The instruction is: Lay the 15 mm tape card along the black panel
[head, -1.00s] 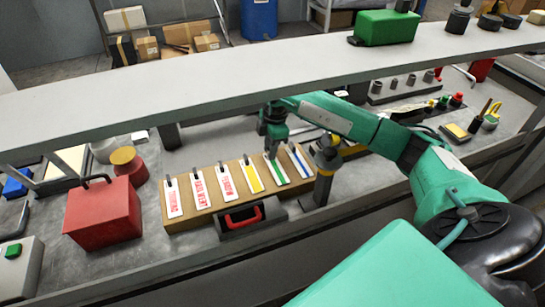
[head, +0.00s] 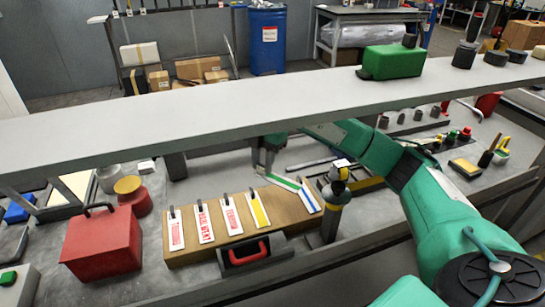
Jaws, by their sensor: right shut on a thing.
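My right gripper (head: 264,171) is behind the brown card rack (head: 205,252), shut on the upper end of the green-striped tape card (head: 283,182). The card slants down to the right, close to a blue-striped card (head: 307,199); whether they touch is unclear. A yellow-striped card (head: 259,209) and several white cards with red lettering (head: 204,221) stand in the rack. No width marking is readable, so I cannot tell which card is 15 mm. I cannot clearly identify the black panel. My left gripper is not in view.
A long grey shelf (head: 200,113) crosses above the bench. A dark upright cylinder (head: 334,212) stands right of the rack, and a red-handled case (head: 252,256) lies before it. A red box (head: 101,240) stands at left.

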